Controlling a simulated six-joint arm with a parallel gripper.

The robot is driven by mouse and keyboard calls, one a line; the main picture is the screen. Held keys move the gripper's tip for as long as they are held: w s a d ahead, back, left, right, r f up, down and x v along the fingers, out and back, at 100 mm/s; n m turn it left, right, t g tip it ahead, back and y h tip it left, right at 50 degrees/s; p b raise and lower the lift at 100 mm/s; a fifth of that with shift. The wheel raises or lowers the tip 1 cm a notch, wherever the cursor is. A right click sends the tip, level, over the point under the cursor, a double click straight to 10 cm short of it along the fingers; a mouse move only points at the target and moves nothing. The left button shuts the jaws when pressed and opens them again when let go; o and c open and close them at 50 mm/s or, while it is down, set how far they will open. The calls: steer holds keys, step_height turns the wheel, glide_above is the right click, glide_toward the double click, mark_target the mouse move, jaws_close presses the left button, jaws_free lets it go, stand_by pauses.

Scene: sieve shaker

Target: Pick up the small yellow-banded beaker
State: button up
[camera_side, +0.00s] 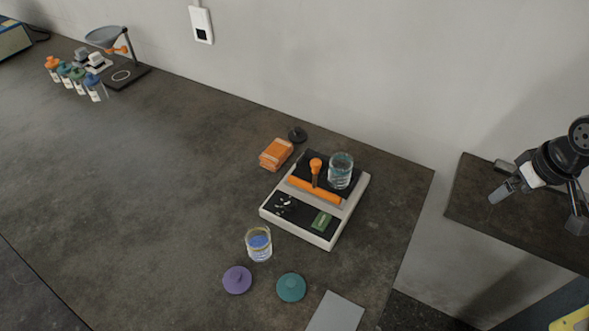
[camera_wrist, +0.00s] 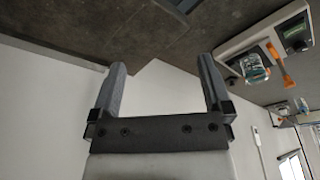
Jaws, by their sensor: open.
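The small yellow-banded beaker (camera_side: 258,243) stands upright on the dark bench in the side view, in front of the shaker, with blue contents. I cannot make it out in the wrist view. A second glass beaker (camera_side: 341,171) stands on top of the sieve shaker (camera_side: 331,222), beside its orange clamp; it also shows in the wrist view (camera_wrist: 254,68). My gripper (camera_wrist: 162,72) is open and empty in the wrist view, its two grey fingers spread apart. In the side view my gripper (camera_side: 498,192) is at the far right, well away from the yellow-banded beaker.
A purple lid (camera_side: 237,279) and a teal lid (camera_side: 291,287) lie close in front of the yellow-banded beaker. A grey plate (camera_side: 336,313) lies to their right. The bench's left middle is clear.

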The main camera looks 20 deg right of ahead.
steer(key=m+t+y, duration=0.1)
steer(key=m+y, duration=1.2)
steer(key=m, duration=0.9)
glide_toward(269, 237)
steer(key=w+a, duration=0.2)
steer(key=a, duration=0.7)
steer(key=shift+w+d+f, duration=0.1)
steer(key=shift+w+d, duration=0.1)
steer(key=shift+w, duration=0.05)
steer(key=shift+f+n, duration=0.1)
steer(key=shift+n, duration=0.2)
steer(key=shift+f, duration=1.6)
steer(key=shift+f, duration=0.1)
